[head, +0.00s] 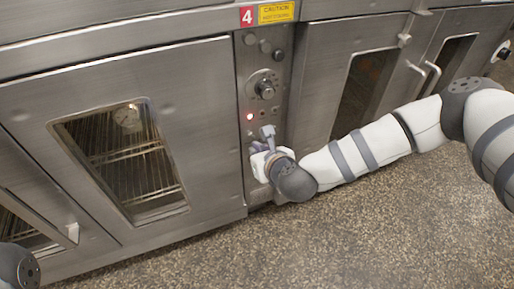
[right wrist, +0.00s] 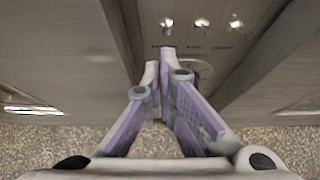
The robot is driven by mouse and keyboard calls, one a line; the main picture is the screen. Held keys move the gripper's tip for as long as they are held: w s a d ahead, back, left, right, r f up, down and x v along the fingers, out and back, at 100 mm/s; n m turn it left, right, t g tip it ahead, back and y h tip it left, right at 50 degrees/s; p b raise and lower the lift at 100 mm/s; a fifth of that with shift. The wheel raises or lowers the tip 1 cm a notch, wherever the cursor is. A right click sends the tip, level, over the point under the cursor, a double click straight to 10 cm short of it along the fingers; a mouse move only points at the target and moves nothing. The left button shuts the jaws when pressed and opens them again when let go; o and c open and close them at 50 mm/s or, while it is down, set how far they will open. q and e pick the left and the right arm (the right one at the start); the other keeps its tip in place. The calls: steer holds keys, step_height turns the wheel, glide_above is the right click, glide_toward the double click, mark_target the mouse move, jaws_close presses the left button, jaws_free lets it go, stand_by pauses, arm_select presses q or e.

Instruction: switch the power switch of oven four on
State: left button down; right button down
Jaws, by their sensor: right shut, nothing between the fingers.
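The control panel of oven four (head: 265,75) is a narrow steel strip under a red label with a 4 (head: 247,16). My right gripper (head: 268,131) is at the lower panel, just below the lamp, shut and empty. In the right wrist view its fingertips (right wrist: 159,68) meet in front of the panel; I cannot tell whether they touch it. My left gripper is out of view.
A closed oven door with a window (head: 125,155) stands left of the panel. More oven doors with white handles (head: 433,75) stand to the right, behind my right arm. A yellow caution sign (head: 276,13) is above. The speckled floor (head: 330,235) in front is clear.

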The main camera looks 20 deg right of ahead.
arm_select(q)
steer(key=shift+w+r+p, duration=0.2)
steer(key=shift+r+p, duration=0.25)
steer(key=shift+p, duration=0.15)
arm_select(e)
steer(key=shift+r, duration=0.75)
